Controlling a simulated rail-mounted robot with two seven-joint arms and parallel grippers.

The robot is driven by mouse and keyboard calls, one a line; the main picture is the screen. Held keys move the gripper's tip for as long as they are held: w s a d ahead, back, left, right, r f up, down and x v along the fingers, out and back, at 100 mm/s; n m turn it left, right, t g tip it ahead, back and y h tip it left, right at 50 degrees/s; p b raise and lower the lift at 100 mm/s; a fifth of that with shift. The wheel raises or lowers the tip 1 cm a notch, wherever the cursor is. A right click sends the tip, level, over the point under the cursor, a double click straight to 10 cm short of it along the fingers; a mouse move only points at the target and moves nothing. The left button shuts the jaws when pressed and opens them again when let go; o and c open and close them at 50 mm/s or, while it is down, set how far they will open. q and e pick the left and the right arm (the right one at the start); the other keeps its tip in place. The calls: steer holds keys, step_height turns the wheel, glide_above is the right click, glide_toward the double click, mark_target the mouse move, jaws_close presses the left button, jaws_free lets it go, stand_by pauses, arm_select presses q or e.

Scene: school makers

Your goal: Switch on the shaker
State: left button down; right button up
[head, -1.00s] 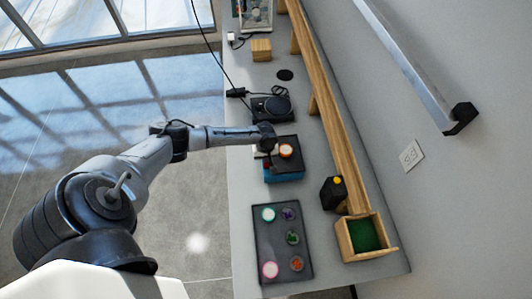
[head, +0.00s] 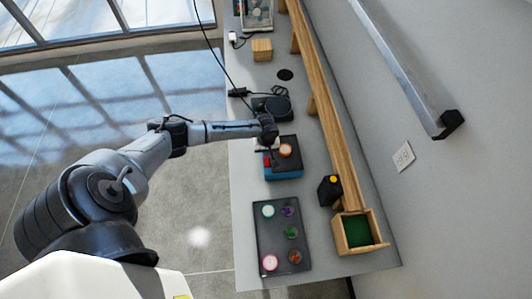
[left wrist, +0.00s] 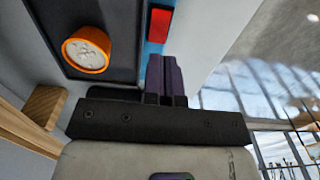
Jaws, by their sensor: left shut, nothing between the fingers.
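The shaker (head: 284,173) is a blue box with a dark top plate, standing on the grey bench. A round orange-rimmed dish (head: 285,150) sits on its top; the dish also shows in the left wrist view (left wrist: 87,49). A red switch (head: 267,160) is on the shaker's near-left side; it shows in the left wrist view (left wrist: 159,25) on a blue strip. My left gripper (head: 266,147) is shut and empty beside the shaker's left edge. Its dark fingers (left wrist: 165,75) point towards the switch; I cannot tell whether they touch it. My right gripper is out of view.
A dark tray (head: 264,235) with several coloured dishes lies in front of the shaker. A black device with a cable (head: 272,106) stands behind it. A wooden box with a green inside (head: 340,238) and a small black box (head: 325,192) stand right, near a wooden rail (head: 337,140).

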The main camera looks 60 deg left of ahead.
arm_select(q)
step_height(320, 180, up, 8)
steer(key=shift+f, duration=0.15)
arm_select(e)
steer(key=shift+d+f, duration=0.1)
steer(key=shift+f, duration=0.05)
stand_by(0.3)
